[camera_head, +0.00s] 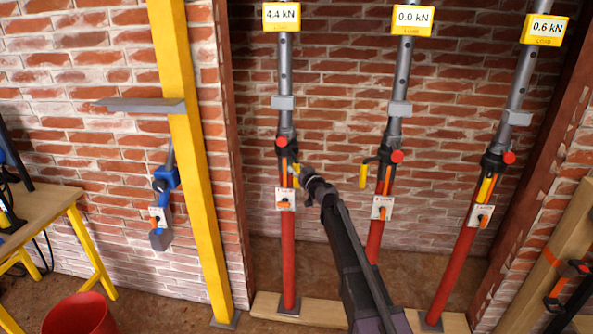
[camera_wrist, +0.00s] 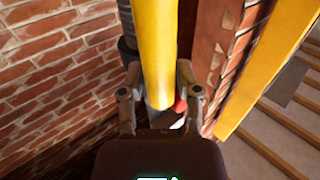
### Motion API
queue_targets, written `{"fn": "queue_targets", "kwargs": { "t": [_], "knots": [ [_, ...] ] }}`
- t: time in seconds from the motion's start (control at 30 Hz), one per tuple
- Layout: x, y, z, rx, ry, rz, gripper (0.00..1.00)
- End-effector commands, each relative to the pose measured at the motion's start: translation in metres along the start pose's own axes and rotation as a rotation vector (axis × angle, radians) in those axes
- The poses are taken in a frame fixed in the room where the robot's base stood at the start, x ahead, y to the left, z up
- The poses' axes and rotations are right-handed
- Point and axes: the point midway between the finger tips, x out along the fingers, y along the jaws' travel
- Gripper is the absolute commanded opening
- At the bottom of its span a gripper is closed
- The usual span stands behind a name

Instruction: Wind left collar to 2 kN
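Three red and grey props stand in the brick recess. The left prop (camera_head: 288,240) has a yellow display (camera_head: 281,17) reading 4.4 kN. Its dark collar (camera_head: 286,139) has a red knob (camera_head: 281,142). My gripper (camera_head: 299,172) is just right of this prop, below the collar, and small in the head view. In the wrist view, a yellow handle (camera_wrist: 154,50) runs between the fingers of my gripper (camera_wrist: 158,75). The fingers lie close against both sides of the handle and appear shut on it. The finger pads are hidden.
The middle prop (camera_head: 376,235) reads 0.0 kN and the right prop (camera_head: 452,265) reads 0.6 kN. A yellow post (camera_head: 190,170) stands left of the recess. A red bucket (camera_head: 78,315) and wooden bench (camera_head: 40,215) are at the left. A timber sole board (camera_head: 318,310) lies under the props.

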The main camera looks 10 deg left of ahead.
Motion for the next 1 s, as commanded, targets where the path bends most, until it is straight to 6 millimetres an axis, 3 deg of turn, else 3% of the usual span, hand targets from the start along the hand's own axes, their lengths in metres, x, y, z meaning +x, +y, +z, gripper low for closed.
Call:
{"fn": "queue_targets", "kwargs": {
  "t": [0.03, 0.1, 1.0],
  "knots": [
    [0.000, 0.000, 0.000, 0.000, 0.000, 0.000, 0.13],
    [0.000, 0.000, 0.000, 0.000, 0.000, 0.000, 0.00],
    [-0.004, 0.010, 0.000, 0.001, 0.000, 0.072, 0.00]
  ]
}}
